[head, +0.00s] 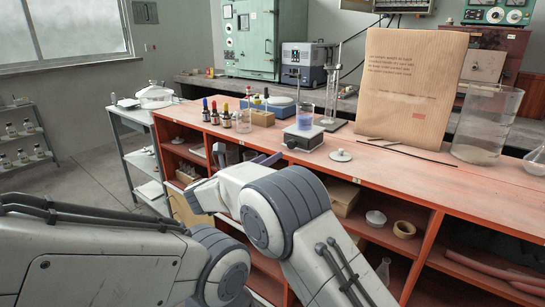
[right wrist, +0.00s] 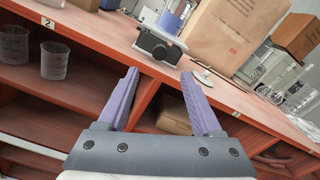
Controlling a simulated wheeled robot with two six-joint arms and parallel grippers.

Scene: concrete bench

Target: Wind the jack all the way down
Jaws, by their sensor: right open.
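The jack (head: 304,138) stands on the orange-red bench near its front edge, with a grey top plate and a dark front. Its dark knob faces the front in the right wrist view (right wrist: 160,47). A beaker of blue liquid (head: 305,118) stands upright on the top plate. How far the plates are apart is hard to tell. My right gripper (head: 247,156) is open and empty, in front of the bench edge and left of the jack in the head view. In the right wrist view its purple fingers (right wrist: 159,75) point toward the jack, apart from it. My left gripper is out of view.
A brown paper bag (head: 408,85) stands behind and right of the jack, near a glass cylinder (head: 487,125). A white lid (head: 340,155) lies right of the jack. Dropper bottles (head: 226,118) stand left. Open shelves under the bench hold a tape roll (head: 404,229).

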